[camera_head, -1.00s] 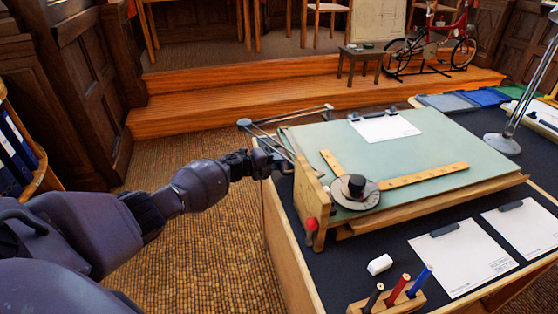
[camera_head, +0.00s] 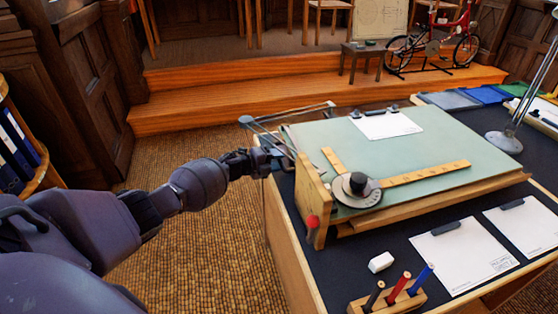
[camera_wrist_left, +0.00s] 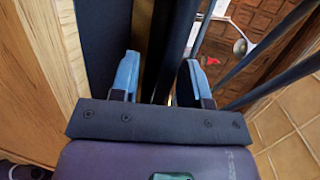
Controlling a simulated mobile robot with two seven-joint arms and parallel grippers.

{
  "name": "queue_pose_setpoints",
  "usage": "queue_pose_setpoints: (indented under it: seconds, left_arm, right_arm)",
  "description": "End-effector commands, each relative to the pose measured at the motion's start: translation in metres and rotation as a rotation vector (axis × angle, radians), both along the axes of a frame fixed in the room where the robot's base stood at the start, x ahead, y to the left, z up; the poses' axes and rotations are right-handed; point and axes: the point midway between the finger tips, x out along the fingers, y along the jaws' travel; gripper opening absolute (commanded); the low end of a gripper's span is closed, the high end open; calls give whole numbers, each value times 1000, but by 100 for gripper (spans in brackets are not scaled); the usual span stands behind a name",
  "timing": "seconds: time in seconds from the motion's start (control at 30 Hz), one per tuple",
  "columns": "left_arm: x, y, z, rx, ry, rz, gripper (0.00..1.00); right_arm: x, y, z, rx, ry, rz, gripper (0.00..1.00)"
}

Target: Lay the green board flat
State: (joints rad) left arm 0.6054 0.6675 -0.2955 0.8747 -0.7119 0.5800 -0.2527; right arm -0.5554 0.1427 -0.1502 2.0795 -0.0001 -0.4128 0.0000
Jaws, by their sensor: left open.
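The green board (camera_head: 430,135) sits on the dark desk, near flat in the head view; I cannot tell if a slight tilt is left. A wooden drafting rule with a round black-knobbed head (camera_head: 357,188) lies on it, and a white sheet (camera_head: 386,125) is clipped at its far edge. My left gripper (camera_head: 274,160) is at the board's left side, by the grey linkage arms. In the left wrist view the gripper (camera_wrist_left: 159,75) has its blue fingertips apart, with a dark bar running between them; contact is unclear. My right gripper is not in view.
A wooden side piece with a red knob (camera_head: 312,221) stands at the board's left front. Clipped papers (camera_head: 462,256), a white eraser (camera_head: 381,262) and a pen block (camera_head: 388,300) lie in front. A lamp (camera_head: 504,142) stands at the right.

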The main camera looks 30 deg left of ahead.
Motion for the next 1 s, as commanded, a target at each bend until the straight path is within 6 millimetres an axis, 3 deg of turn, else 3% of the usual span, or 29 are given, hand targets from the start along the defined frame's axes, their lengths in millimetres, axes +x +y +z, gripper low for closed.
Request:
queue_pose_setpoints:
  seconds: [0.3, 0.53, 1.0]
  left_arm:
    - [-44, 27, 14, 2, -2, 2, 42]
    - [-73, 43, 18, 1, 2, 1, 42]
    - [-85, 50, 20, -1, 3, 1, 42]
  right_arm:
    - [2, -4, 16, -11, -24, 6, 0]
    - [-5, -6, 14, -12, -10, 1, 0]
    - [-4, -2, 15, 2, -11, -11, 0]
